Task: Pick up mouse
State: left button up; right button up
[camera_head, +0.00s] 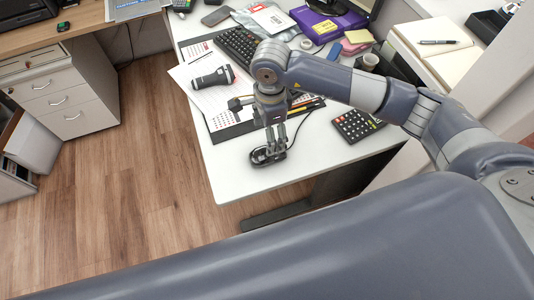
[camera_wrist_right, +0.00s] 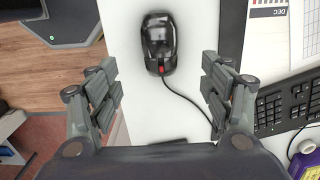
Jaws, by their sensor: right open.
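The black computer mouse (camera_head: 262,156) lies on the white counter near its front edge, with its cable running back and to the right. My right gripper (camera_head: 275,142) points down just above the mouse, partly covering it in the head view. In the right wrist view, the mouse (camera_wrist_right: 159,42) shows whole, with a red spot on it. The right gripper's fingers (camera_wrist_right: 158,75) are spread wide with nothing between them, and the mouse lies ahead of the gap. I cannot tell the exact height above it. My left gripper is not in view.
A calculator (camera_head: 357,124) lies right of the mouse. A black flashlight (camera_head: 213,78) lies on papers to the left, behind it. A keyboard (camera_head: 238,45) and a purple box (camera_head: 318,25) stand farther back. The counter around the mouse is mostly clear.

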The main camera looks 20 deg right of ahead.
notch_tip(320, 180, down, 5)
jog(key=shift+d+f+p, duration=0.1)
jog(key=shift+f+p, duration=0.05)
jog(key=shift+p, duration=0.25)
jog(key=f, duration=0.1)
jog(key=f+p, duration=0.1)
jog(key=f, duration=0.2)
jog(key=shift+a, duration=0.3)
jog(key=shift+f+p, duration=0.3)
jog(key=shift+f, duration=0.35)
jog(key=c, duration=1.5)
